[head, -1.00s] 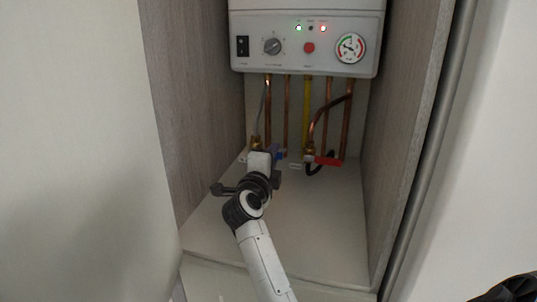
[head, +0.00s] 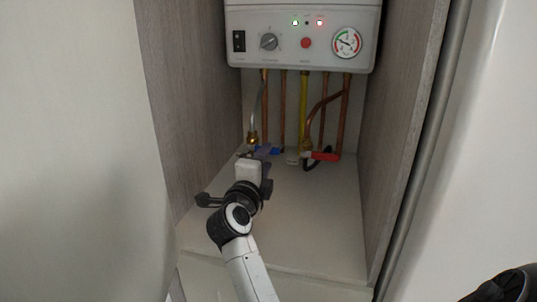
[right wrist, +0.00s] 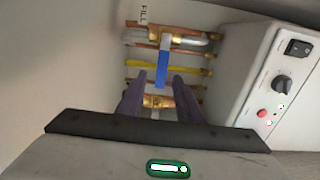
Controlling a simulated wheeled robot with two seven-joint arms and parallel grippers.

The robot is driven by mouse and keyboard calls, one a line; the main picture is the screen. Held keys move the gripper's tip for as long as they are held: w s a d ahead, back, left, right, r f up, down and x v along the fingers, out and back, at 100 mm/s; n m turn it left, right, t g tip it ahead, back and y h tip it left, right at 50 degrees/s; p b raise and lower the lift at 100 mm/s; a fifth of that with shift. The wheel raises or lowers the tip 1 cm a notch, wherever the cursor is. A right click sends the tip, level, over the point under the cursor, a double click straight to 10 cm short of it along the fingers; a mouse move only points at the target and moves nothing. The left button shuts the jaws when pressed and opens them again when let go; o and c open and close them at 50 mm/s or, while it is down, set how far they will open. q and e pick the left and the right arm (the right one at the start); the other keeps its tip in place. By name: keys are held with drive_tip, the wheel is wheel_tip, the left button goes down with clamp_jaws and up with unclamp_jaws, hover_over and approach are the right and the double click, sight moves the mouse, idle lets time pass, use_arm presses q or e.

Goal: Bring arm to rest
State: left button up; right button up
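My right gripper (head: 259,155) is in the cupboard, in front of the pipes below the boiler. In the right wrist view its two dark fingers (right wrist: 160,80) stand apart with a gap between them. A blue valve handle (right wrist: 162,70) shows in line with that gap, beyond the fingertips; nothing appears gripped. The blue handle also shows in the head view (head: 277,150), just right of the fingers. My left gripper is not in view.
The boiler (head: 300,55) hangs above, with switch, knob and gauge. Copper pipes (head: 283,110) run down from it. A red valve handle (head: 325,156) is to the right. Wooden side walls (head: 190,90) close in both sides. The cupboard floor (head: 310,220) is clear right of my arm.

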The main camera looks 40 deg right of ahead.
drive_tip(key=shift+v, duration=1.1)
